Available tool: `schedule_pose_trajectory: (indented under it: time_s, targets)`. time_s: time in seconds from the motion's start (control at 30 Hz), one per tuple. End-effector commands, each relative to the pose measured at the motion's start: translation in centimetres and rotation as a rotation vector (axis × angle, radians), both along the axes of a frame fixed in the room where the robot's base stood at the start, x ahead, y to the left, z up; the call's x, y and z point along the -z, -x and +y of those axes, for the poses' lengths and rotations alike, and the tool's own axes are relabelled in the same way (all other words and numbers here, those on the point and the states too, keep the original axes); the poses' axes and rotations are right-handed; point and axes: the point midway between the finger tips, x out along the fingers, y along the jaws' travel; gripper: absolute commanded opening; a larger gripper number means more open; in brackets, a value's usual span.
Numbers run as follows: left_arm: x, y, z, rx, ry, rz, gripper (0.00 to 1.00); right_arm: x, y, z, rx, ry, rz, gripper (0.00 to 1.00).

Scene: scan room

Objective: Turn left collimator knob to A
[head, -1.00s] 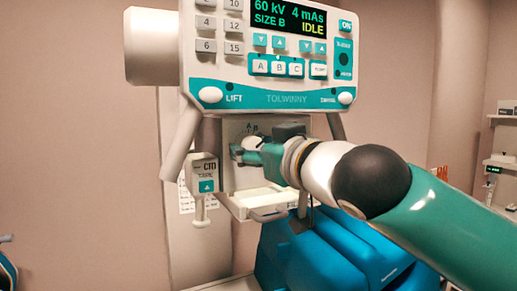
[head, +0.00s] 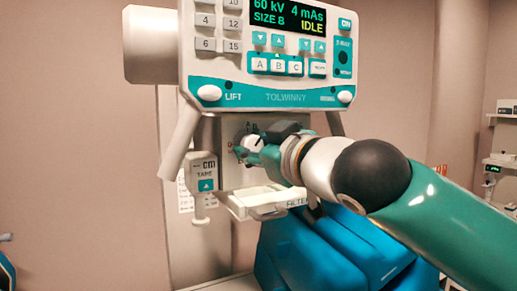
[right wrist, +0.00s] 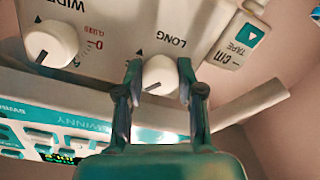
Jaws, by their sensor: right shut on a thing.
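The left collimator knob (right wrist: 160,74) is round and white, with a dark pointer line toward its lower left in the right wrist view. That view shows the panel turned over, with "LONG" printed beside the knob. In the head view the knob (head: 253,143) sits on the pale collimator face, partly covered by my gripper. My right gripper (right wrist: 160,80) has one finger on each side of the knob and is shut on it. It also shows in the head view (head: 243,152). The letters around the knob are mostly hidden or too small to read. My left gripper is out of view.
A second white knob (right wrist: 50,43), by "WIDE", is left in the wrist view. The control panel (head: 285,98) hangs above the collimator. The tape unit (head: 205,172) is close on the left, a filter tray (head: 243,208) below. A blue object (head: 320,250) stands lower right.

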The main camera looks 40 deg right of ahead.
Motion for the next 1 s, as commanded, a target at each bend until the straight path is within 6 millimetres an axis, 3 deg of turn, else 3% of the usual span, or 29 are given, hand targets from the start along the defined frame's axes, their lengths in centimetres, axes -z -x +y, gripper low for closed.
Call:
schedule_pose_trajectory:
  time_s: [0.5,1.0]
  targets:
    - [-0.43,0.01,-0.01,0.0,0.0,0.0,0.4,-0.04,-0.02,0.05,-0.003,0.404,0.128,0.03]
    - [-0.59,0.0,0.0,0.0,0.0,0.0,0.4,0.08,-0.01,0.04,-0.002,0.541,0.173,0.03]
